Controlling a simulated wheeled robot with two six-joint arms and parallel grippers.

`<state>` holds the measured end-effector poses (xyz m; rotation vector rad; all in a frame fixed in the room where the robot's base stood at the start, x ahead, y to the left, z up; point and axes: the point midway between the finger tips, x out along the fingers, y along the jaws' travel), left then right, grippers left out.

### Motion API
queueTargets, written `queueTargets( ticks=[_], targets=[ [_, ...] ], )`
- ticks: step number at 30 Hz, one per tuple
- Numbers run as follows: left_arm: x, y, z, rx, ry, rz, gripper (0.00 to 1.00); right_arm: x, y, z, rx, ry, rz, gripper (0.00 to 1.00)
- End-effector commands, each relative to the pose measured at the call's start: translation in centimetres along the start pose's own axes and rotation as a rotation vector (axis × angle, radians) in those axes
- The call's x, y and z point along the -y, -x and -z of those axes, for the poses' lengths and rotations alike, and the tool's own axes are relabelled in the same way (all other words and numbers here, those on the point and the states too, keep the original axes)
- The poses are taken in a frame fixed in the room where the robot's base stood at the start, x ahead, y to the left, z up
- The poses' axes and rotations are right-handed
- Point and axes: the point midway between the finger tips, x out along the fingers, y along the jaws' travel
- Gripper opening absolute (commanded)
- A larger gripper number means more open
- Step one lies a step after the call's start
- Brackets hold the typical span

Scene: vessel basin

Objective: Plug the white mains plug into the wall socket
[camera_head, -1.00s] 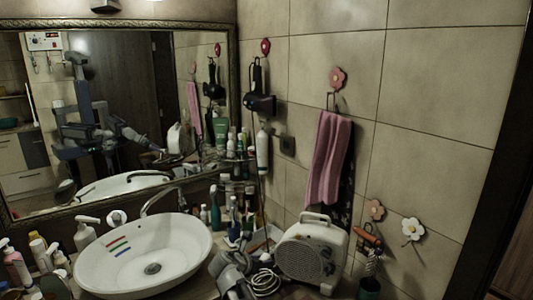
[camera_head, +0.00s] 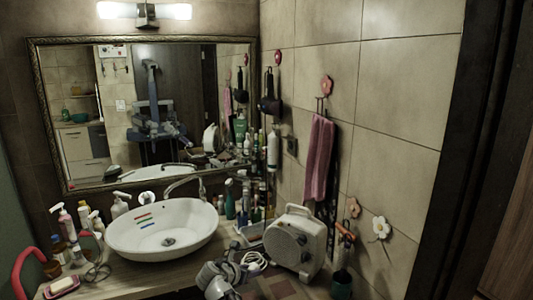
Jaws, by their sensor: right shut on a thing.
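My right gripper (camera_head: 243,268) is low in the picture, at the counter's front beside the fan heater. It is shut, with its fingertips against the white cable coil (camera_head: 255,260); the white plug itself is too small and covered to make out clearly. The dark wall socket (camera_head: 291,145) is on the tiled right wall, between the hair dryer and the pink towel, above the heater. Nothing is seen in it. My left gripper is not in view.
The cream fan heater (camera_head: 297,240) stands on the counter under the pink towel (camera_head: 319,158). The white basin (camera_head: 163,229) is to the left. Several bottles (camera_head: 244,202) crowd the corner. A hair dryer (camera_head: 270,105) hangs left of the socket. A dark cup (camera_head: 342,284) is right of the heater.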

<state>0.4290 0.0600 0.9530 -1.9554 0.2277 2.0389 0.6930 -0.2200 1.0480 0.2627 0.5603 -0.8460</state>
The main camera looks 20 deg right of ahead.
Motion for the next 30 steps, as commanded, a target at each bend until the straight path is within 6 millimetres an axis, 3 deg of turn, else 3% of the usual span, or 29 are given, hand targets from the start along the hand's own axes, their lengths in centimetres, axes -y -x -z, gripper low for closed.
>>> queueTargets(
  ticks=[12,15,20,30],
  targets=[
    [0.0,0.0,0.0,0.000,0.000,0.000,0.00,0.0,0.0,0.0,0.000,-0.001,0.000,0.00],
    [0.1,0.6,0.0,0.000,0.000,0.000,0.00,-0.5,0.0,-0.9,0.004,-0.030,0.006,0.00],
    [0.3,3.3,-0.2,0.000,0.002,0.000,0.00,-2.9,-0.1,-4.8,0.037,-0.231,0.025,0.00],
    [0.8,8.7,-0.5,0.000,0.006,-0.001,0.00,-8.9,1.2,-15.6,0.237,-0.929,-0.097,0.00]
  ],
)
